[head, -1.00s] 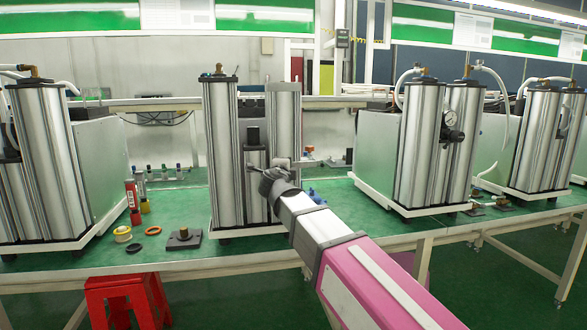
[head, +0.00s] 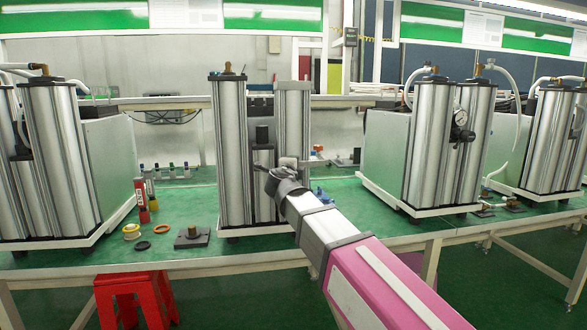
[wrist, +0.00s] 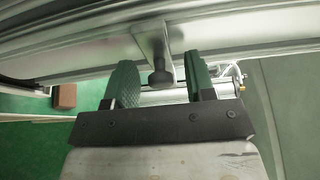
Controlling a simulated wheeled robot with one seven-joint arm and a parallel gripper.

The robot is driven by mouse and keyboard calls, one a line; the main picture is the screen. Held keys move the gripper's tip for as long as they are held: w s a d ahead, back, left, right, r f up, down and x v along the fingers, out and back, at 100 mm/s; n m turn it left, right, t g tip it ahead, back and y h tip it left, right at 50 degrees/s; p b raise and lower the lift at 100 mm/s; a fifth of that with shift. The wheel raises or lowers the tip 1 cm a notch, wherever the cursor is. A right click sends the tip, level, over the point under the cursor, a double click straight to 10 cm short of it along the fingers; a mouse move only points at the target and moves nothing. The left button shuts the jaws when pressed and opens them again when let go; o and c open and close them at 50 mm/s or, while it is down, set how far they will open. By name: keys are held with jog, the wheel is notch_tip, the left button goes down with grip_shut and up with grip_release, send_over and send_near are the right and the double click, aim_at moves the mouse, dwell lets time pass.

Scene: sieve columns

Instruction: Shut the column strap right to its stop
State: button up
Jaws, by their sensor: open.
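The column unit (head: 232,150) stands on the green bench in the middle of the head view, with a tall silver column on each side and a shorter one between. My gripper (head: 270,180) is in front of its right column. In the wrist view my gripper (wrist: 160,65) is open, with one green finger on each side of a dark round knob (wrist: 161,78). Gaps show between the knob and both fingers. The knob is on a metal bracket (wrist: 153,42), which looks like the strap's, against a long silver profile. The strap's stop cannot be made out.
Other column units stand at left (head: 58,150) and right (head: 423,145). A red stool (head: 135,290) stands below the front edge.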

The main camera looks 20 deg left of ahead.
jog(key=s+d, duration=0.1)
jog(key=s, duration=0.9)
jog(key=shift+s+d, duration=0.2)
jog(key=shift+d, duration=0.1)
jog(key=shift+w+f, duration=0.1)
